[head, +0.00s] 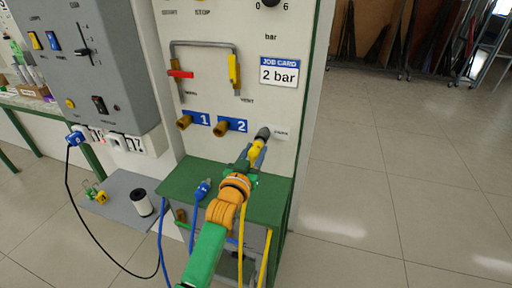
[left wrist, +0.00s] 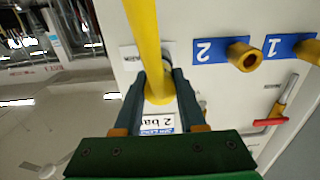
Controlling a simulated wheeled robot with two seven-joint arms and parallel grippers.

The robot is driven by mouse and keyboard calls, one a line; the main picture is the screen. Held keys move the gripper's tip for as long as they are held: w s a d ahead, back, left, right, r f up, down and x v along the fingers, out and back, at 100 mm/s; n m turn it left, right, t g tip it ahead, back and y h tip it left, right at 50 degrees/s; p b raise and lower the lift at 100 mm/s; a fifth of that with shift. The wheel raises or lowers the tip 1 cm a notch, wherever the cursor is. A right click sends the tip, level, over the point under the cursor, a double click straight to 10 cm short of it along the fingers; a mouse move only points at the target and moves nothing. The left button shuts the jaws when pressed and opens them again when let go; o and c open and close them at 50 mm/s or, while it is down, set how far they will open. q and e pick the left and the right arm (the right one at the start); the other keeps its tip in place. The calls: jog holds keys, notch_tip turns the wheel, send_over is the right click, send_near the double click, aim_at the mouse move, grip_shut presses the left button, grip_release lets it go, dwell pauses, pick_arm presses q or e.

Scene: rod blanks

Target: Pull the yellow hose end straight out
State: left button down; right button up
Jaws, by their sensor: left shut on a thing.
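The yellow hose end (head: 257,149) is at the grey fitting (head: 263,133) on the white panel, right of port 2. My left gripper (head: 254,157) is shut around it, close to the panel. In the left wrist view the yellow hose end (left wrist: 157,88) sits between both fingers of my left gripper (left wrist: 160,85), and the yellow hose runs up out of the picture. How deep the hose end sits in the fitting is hidden. The yellow hose (head: 241,240) hangs down past the green bench. My right gripper is not in view.
Brass port 1 (head: 184,122) and brass port 2 (head: 221,129) stick out to the left, both empty. A blue hose end (head: 202,189) stands on the green bench top (head: 178,184). Red (head: 181,74) and yellow (head: 234,69) valve handles sit above. The floor at right is clear.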

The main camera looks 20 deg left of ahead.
pick_arm(q)
jog(key=shift+s+r, duration=0.15)
jog(key=shift+s, duration=0.25)
jog(key=shift+s+p, duration=1.45)
jog(key=shift+s, duration=0.15)
jog(key=shift+s+a+p, duration=0.1)
jog(key=shift+s+p, duration=0.1)
jog(key=shift+p, duration=0.15)
jog(key=shift+s+r+p, duration=0.1)
jog(key=shift+s+p, duration=0.45)
jog(key=shift+s, duration=0.15)
jog(key=p, duration=0.2)
send_near(253, 156)
jog(key=shift+w+a, duration=0.1)
jog(key=shift+w, duration=0.9)
